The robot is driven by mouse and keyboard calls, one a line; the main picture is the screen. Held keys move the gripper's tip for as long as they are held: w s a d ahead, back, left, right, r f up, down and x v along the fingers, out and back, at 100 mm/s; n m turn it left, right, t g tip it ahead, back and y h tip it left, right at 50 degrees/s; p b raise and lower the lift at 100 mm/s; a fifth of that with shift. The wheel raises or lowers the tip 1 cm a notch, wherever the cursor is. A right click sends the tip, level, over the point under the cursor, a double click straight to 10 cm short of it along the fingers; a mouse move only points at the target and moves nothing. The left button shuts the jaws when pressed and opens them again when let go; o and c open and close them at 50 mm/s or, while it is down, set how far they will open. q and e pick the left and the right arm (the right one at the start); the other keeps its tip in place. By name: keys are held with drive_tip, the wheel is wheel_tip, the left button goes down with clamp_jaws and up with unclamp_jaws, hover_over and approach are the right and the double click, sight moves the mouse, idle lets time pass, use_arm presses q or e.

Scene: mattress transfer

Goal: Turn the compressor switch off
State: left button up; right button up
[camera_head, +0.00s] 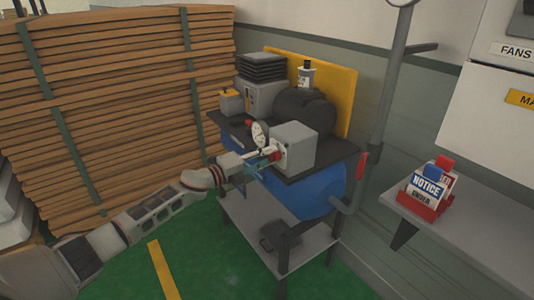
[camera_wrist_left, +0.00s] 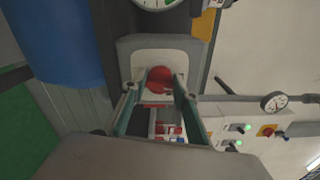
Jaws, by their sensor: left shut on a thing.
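The compressor has a blue tank (camera_head: 312,194) under a black top plate, with a dark pump (camera_head: 304,111) above it. A light grey switch box (camera_head: 298,146) sits at its front right. My left gripper (camera_head: 268,157) is at the left face of this box. In the left wrist view, a round red switch knob (camera_wrist_left: 160,76) stands on the grey box (camera_wrist_left: 190,48), between my left fingertips (camera_wrist_left: 157,88), which are closed around it. The knob's exact setting cannot be read. My right gripper is not in view.
A pressure gauge (camera_head: 259,133) stands close beside my left gripper. Stacked wooden boards (camera_head: 110,110) fill the left. A grey post (camera_head: 390,90) and a shelf (camera_head: 455,222) with notice signs (camera_head: 428,187) are at the right. Green floor (camera_head: 205,262) is clear in front.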

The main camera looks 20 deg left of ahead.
use_arm(q)
drive_tip(key=shift+n+p, duration=0.6)
drive_tip(key=shift+n, duration=0.5)
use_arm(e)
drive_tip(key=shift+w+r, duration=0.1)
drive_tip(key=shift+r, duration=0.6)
use_arm(q)
drive_tip(key=shift+f, duration=0.1)
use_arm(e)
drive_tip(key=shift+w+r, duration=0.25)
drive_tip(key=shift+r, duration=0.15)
use_arm(q)
drive_tip(key=o, duration=1.1)
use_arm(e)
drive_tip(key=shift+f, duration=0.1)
use_arm(q)
drive_tip(key=shift+s, duration=0.1)
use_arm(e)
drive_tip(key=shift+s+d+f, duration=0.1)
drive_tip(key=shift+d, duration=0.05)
use_arm(q)
drive_tip(key=v, duration=1.2)
